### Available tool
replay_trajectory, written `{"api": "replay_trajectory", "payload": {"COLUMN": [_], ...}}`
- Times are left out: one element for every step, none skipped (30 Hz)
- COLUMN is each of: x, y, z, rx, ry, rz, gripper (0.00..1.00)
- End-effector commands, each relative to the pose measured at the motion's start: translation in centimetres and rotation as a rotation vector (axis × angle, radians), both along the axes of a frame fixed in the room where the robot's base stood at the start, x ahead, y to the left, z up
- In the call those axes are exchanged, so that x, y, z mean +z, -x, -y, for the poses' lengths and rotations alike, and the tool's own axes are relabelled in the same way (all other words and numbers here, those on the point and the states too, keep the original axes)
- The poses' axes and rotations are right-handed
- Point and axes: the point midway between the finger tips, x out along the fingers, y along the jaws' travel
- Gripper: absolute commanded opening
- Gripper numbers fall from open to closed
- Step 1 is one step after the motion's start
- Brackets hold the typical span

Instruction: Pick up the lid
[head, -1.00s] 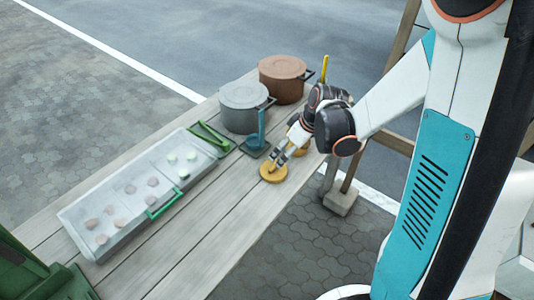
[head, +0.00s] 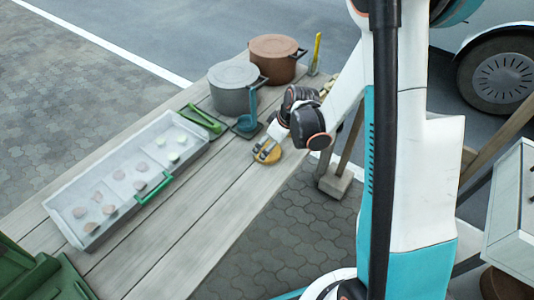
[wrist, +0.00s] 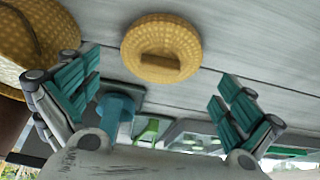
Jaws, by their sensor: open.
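The lid (head: 267,157) is a round, yellow woven disc with a small bar handle on top. It lies flat on the wooden table near its right edge. In the wrist view the lid (wrist: 161,48) shows at the top centre, between and beyond the finger pads. My gripper (head: 266,148) is just over the lid in the head view, its fingers apart. In the wrist view my gripper (wrist: 160,105) has its teal-padded fingers wide open with nothing between them. I cannot tell whether a finger touches the lid.
A woven basket (wrist: 45,40) is close by on the left in the wrist view. A long tray (head: 72,228) with several round pieces lies left. Bare planks (head: 190,225) lie in front.

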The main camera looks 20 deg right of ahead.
Motion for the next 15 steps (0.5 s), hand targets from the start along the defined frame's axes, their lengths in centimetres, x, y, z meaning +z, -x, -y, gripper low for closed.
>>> {"api": "replay_trajectory", "payload": {"x": [-1.2,-1.6,-2.1,-2.5,-2.8,-3.1,-3.2,-3.2,-3.2,-3.2,-3.1,-3.1,-3.1,-3.1,-3.1], "y": [-0.4,-0.5,-0.7,-0.8,-0.9,-1.0,-1.1,-1.1,-1.1,-1.1,-1.1,-1.1,-1.1,-1.1,-1.1], "z": [-0.3,-0.4,-0.6,-0.6,-0.7,-0.8,-0.8,-0.8,-0.8,-0.8,-0.8,-0.8,-0.8,-0.8,-0.8], "rx": [0.001,0.001,0.001,0.001,0.0,0.0,0.0,0.0,0.0,0.0,0.0,0.0,0.0,0.0,0.0], "ry": [0.0,0.0,0.0,-0.001,-0.001,-0.001,-0.001,-0.001,-0.001,-0.001,-0.001,-0.001,-0.001,-0.001,-0.001], "rz": [0.0,0.0,0.0,0.0,0.0,0.0,0.0,0.0,0.0,0.0,0.0,0.0,0.0,0.0,0.0], "gripper": [1.0,1.0,1.0,1.0,1.0,1.0,1.0,1.0,1.0,1.0,1.0,1.0,1.0,0.98,0.89]}}
